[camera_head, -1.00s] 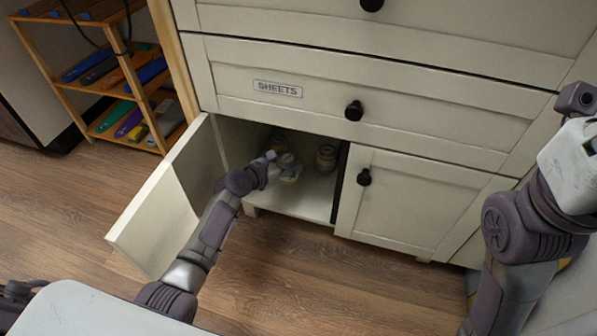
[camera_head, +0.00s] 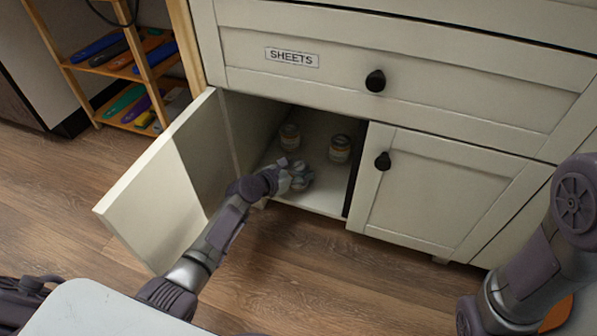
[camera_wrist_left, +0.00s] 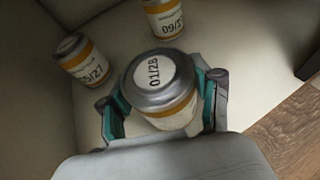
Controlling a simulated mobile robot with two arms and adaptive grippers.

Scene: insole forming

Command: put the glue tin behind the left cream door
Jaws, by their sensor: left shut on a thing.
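The left cream door (camera_head: 165,180) stands swung open to the left, and the low compartment beside it is open. My left gripper (camera_head: 298,176) is just inside the front of that compartment. It is shut on a glue tin (camera_wrist_left: 163,85) with a grey lid dated 01/28 and an orange-banded label. In the head view the fingers mostly hide this tin. Two similar tins stand deeper on the compartment floor: one at the left (camera_head: 290,136), also in the left wrist view (camera_wrist_left: 82,60), and one at the right (camera_head: 340,148). My right gripper is out of view.
The right cream door (camera_head: 435,195) is closed, with a black knob. A drawer marked SHEETS (camera_head: 420,90) is shut above. A wooden rack (camera_head: 70,75) with coloured items stands at the left. The compartment's pale floor (camera_head: 310,200) is bare near its front edge.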

